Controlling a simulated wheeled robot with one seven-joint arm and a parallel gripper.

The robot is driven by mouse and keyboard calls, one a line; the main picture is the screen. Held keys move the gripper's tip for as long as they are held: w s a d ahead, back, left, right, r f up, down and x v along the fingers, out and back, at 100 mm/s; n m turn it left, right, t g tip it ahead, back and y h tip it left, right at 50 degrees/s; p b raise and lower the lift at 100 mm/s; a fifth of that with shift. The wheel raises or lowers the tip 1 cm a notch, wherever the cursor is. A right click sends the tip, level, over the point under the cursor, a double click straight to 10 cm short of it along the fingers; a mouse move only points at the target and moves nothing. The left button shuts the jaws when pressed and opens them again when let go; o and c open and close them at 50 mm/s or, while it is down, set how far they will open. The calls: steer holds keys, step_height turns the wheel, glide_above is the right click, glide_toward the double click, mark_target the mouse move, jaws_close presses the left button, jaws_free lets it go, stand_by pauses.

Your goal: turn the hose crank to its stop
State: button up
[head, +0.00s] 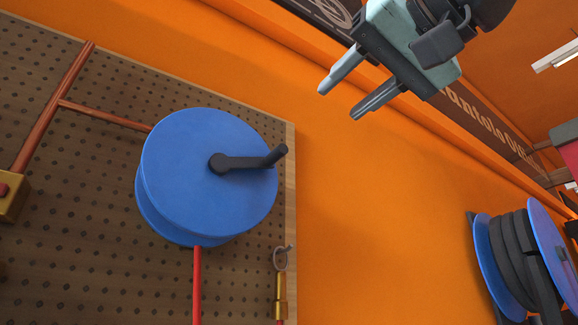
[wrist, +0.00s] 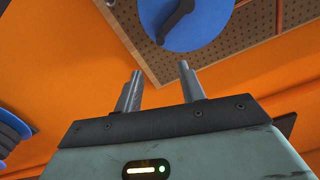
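The hose crank (head: 245,161) is a black arm with a bent handle, mounted on the face of a blue hose reel (head: 190,200). In the head view its handle points right and slightly up. The reel is on a brown pegboard. My gripper (head: 341,97) is at the upper right of the crank, well apart from it, with its two fingers spread and nothing between them. In the wrist view the gripper (wrist: 160,84) also shows open, with part of the crank (wrist: 172,24) and the reel (wrist: 197,35) beyond the fingertips, cut off by the top edge.
The pegboard (head: 80,240) carries copper pipes (head: 52,108), a red hose (head: 197,285) and a brass fitting (head: 281,295). A second blue reel with dark hose (head: 545,250) is at the lower right. The orange wall (head: 370,220) between is bare.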

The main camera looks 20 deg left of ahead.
mark_target(287, 147)
steer(key=p+x, duration=0.7)
steer(key=x, duration=0.9)
steer(key=shift+w+a+r, duration=0.1)
steer(key=shift+w+a, duration=0.4)
steer(key=shift+a, duration=0.05)
steer(key=shift+f, duration=0.2)
jaws_close()
